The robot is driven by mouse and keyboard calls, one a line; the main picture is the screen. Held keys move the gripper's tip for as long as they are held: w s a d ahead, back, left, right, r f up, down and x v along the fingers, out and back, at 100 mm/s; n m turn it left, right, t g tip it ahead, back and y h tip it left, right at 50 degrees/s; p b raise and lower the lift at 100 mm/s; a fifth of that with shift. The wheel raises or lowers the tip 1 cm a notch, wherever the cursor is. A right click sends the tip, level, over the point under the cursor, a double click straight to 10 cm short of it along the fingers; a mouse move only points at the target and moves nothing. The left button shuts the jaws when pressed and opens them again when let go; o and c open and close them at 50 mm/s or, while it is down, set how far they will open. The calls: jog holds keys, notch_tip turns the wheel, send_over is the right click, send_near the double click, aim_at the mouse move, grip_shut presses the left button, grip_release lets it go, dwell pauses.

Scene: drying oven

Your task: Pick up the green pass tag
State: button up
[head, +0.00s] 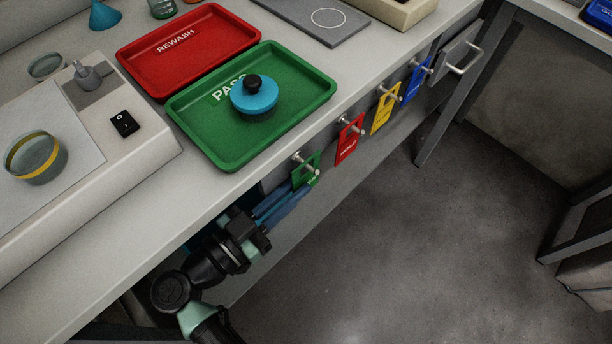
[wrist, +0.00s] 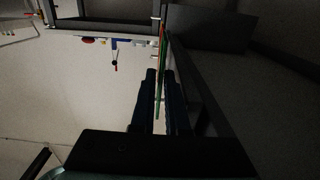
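The green pass tag (head: 306,173) hangs from a peg on the front of the bench, below the green tray. My gripper (head: 289,201) is just below and left of it in the head view, its blue fingers pointing up at its lower part. In the wrist view the tag (wrist: 159,88) shows edge-on as a thin green strip between the two fingers of my gripper (wrist: 160,76). A narrow gap shows between the fingers, which look open around the tag rather than pressed on it. The tag's lower part is partly hidden by the fingers in the head view.
A red tag (head: 348,140), a yellow tag (head: 384,109) and a blue tag (head: 417,78) hang on pegs farther right. The green PASS tray (head: 200,135) with a blue, black-knobbed lid (head: 254,97) stands above. The floor in front is clear.

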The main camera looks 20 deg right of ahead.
aim_at(307, 176)
jog(key=x, duration=0.3)
jog(key=shift+w+d, duration=0.15)
jog(key=shift+d, duration=0.05)
jog(key=shift+c, duration=0.3)
grip_shut()
jog(key=shift+r, duration=0.65)
jog(key=shift+r+p, duration=0.25)
jog(key=shift+p, duration=0.15)
jog(key=s+d+p, duration=0.2)
jog(key=s+d, duration=0.1)
jog(key=s, duration=0.5)
jog(key=s+d+p, duration=0.1)
jog(key=s+d, duration=0.2)
jog(key=s, duration=0.6)
jog(key=shift+f+p, duration=0.15)
jog(key=shift+p, duration=0.2)
